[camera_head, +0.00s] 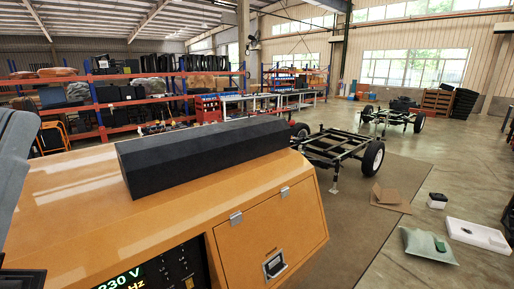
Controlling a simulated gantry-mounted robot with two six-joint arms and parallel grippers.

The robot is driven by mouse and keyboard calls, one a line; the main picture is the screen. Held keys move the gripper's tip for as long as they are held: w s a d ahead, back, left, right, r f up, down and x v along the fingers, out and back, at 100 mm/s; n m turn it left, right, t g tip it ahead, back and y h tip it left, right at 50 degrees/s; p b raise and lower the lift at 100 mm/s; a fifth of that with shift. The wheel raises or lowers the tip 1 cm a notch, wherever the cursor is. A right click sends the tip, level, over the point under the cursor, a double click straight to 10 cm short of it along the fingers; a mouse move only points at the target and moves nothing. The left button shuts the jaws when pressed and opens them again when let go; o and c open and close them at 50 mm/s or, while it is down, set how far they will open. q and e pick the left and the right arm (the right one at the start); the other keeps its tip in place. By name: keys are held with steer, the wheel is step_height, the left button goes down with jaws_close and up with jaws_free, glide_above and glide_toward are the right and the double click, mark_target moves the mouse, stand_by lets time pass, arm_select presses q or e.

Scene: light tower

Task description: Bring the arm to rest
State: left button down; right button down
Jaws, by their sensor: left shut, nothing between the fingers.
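My left gripper and arm show only as a dark grey part (14,165) at the left edge, in front of the orange cabinet (75,195). The fingertips are not clearly visible, and nothing is seen held there. The part looks close to the cabinet's left side; I cannot tell whether it touches. My right gripper is not in view.
A long black block (205,155) lies on the cabinet top. The cabinet front has a latched door (265,235) and a lit display (120,280). A wheeled trailer frame (340,150) stands behind. A white tray (478,235) and green cushion (425,245) lie on the floor.

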arm_select(q)
step_height(320, 180, up, 21)
steer(key=d+n+h+p, duration=0.1)
steer(key=n+h+p, duration=0.2)
steer(key=p, duration=1.8)
steer(key=shift+w+d+n+g+p, duration=0.2)
steer(key=shift+d+n+g+p, duration=0.1)
steer(key=shift+d+p, duration=0.1)
